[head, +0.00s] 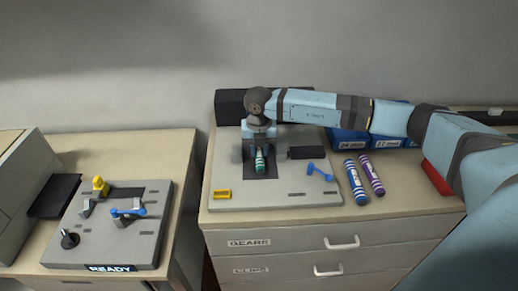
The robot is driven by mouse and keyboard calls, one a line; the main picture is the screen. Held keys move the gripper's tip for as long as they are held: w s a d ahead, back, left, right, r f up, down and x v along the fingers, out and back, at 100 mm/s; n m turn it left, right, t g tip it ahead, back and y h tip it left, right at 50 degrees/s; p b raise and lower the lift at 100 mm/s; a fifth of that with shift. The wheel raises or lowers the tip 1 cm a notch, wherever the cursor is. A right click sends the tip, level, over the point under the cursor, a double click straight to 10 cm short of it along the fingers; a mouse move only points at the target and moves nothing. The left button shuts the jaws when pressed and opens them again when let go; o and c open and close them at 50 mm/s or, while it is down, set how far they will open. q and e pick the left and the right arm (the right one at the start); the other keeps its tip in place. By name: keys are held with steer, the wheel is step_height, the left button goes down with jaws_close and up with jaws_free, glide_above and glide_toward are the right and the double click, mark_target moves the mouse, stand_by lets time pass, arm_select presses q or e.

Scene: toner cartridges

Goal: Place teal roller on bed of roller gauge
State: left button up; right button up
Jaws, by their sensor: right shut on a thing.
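The teal roller (260,162) shows in the head view with its banded end pointing toward the front. My right gripper (259,149) reaches down from above and is shut on the roller. The gripper and wrist hide the roller's rear part. The roller is over the dark bed (260,174) of a grey plate (286,193), which seems to be the roller gauge. I cannot tell whether the roller touches the bed. My left gripper is not in view.
A blue lever (320,172), a black block (307,153) and a yellow piece (222,194) sit on the plate. Blue (356,182) and purple (372,175) striped rollers lie to its right, before blue bins (349,142). A "READY" device (106,247) stands on the left cabinet.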

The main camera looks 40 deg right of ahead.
steer(key=shift+f, duration=0.2)
steer(key=shift+f, duration=0.1)
steer(key=o, duration=0.9)
step_height(320, 180, up, 12)
steer(key=shift+r+b, duration=0.15)
steer(key=shift+b, duration=0.35)
